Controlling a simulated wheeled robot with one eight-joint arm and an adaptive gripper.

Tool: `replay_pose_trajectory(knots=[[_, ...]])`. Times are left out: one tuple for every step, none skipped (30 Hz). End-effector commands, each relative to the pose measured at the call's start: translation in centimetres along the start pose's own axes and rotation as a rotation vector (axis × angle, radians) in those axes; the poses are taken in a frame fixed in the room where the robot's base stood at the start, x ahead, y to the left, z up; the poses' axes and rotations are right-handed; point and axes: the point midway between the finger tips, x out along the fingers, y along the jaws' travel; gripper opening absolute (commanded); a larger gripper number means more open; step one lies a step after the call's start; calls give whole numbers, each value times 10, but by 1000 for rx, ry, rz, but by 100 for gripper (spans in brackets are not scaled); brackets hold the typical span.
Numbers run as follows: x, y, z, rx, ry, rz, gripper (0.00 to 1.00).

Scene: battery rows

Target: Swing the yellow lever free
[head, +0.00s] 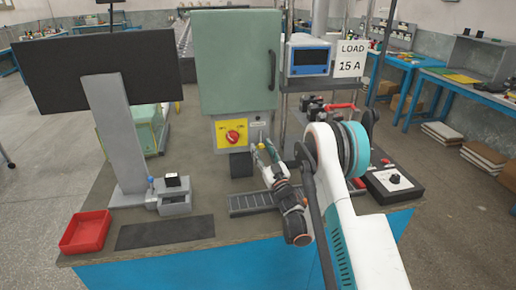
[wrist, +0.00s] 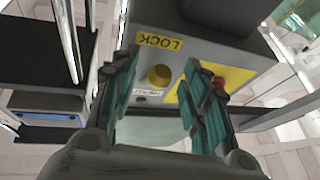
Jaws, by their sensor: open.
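The yellow lever (wrist: 160,76) shows in the wrist view as a rounded yellow knob on a grey panel, seen nearly end-on. A yellow LOCK label (wrist: 159,41) and a small white label (wrist: 147,92) sit beside it. My gripper (wrist: 161,64) is open, with a teal finger on each side of the knob in the picture. I cannot tell how deep the fingers reach or whether they touch it. In the head view my gripper (head: 262,150) is at the panel under the green cabinet (head: 236,60), and I cannot make out the lever there.
A red rotary switch (head: 233,135) on a yellow plate is close beside my gripper. A monitor (head: 95,70), a red tray (head: 86,231), a dark mat (head: 166,232) and a small grey fixture (head: 174,203) stand left. A black control box (head: 391,184) is right.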

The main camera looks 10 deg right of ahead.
Motion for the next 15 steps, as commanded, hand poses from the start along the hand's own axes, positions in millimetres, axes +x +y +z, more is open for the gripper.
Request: replay_pose_trajectory(knots=[[0, 1, 0, 0, 0, 0, 42], [0, 1, 0, 0, 0, 0, 42], [0, 1, 0, 0, 0, 0, 42], [0, 1, 0, 0, 0, 0, 42], [0, 1, 0, 0, 0, 0, 42], [0, 0, 0, 0, 0, 0, 42], [0, 0, 0, 0, 0, 0, 42], [0, 0, 0, 0, 0, 0, 42], [0, 0, 0, 0, 0, 0, 33], [0, 0, 0, 0, 0, 0, 27], [0, 0, 0, 0, 0, 0, 20], [0, 0, 0, 0, 0, 0, 11], [0, 0, 0, 0, 0, 0, 4], [0, 0, 0, 0, 0, 0, 0], [0, 0, 0, 0, 0, 0, 0]])
